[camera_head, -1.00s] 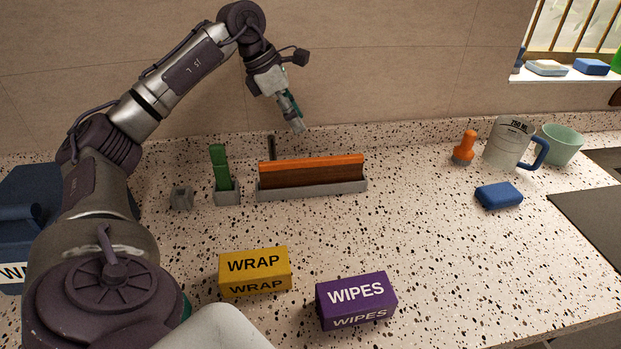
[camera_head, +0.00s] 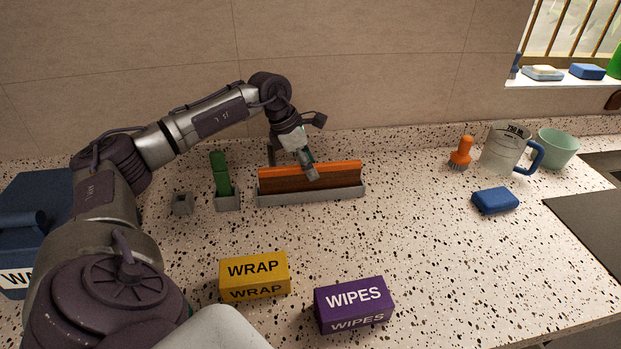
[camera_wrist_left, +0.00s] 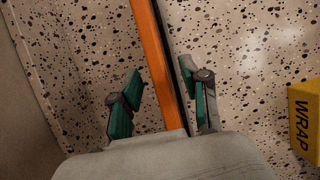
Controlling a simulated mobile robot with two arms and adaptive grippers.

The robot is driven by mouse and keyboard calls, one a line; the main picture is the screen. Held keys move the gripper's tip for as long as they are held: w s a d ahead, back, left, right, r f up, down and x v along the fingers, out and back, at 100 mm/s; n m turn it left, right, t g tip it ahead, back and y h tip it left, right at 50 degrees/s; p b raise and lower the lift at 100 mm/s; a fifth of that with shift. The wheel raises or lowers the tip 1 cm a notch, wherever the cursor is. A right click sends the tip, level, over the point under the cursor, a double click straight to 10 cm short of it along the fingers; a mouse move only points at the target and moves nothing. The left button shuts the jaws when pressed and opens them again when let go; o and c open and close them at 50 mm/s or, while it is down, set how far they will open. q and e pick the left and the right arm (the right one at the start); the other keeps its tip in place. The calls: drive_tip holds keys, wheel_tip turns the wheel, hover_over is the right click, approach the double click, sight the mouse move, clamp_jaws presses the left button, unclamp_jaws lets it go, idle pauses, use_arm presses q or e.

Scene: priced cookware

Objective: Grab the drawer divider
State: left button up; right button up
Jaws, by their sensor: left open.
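The drawer divider (camera_head: 279,179) is a long brown board with an orange top edge. It stands upright in a low grey holder (camera_head: 335,193) at the back of the counter. My left gripper (camera_head: 309,169) is open and points down at the middle of the divider. In the head view a finger overlaps the board's front face. In the left wrist view the divider's orange edge (camera_wrist_left: 153,58) runs between the two spread fingers of my left gripper (camera_wrist_left: 162,72), with gaps at both sides. My right gripper is not in view.
A green upright piece (camera_head: 220,175) in a grey holder stands left of the divider. A yellow WRAP box (camera_head: 254,275) and purple WIPES box (camera_head: 354,303) sit in front. A blue sponge (camera_head: 495,200), orange brush (camera_head: 461,152) and measuring jug (camera_head: 503,150) are at right. The middle counter is clear.

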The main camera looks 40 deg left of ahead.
use_arm(q)
drive_tip(key=shift+w+d+f, duration=0.1)
drive_tip(key=shift+w+f, duration=0.1)
drive_tip(key=shift+f, duration=0.25)
drive_tip(key=shift+c, duration=0.2)
clamp_jaws()
drive_tip(key=shift+r, duration=0.2)
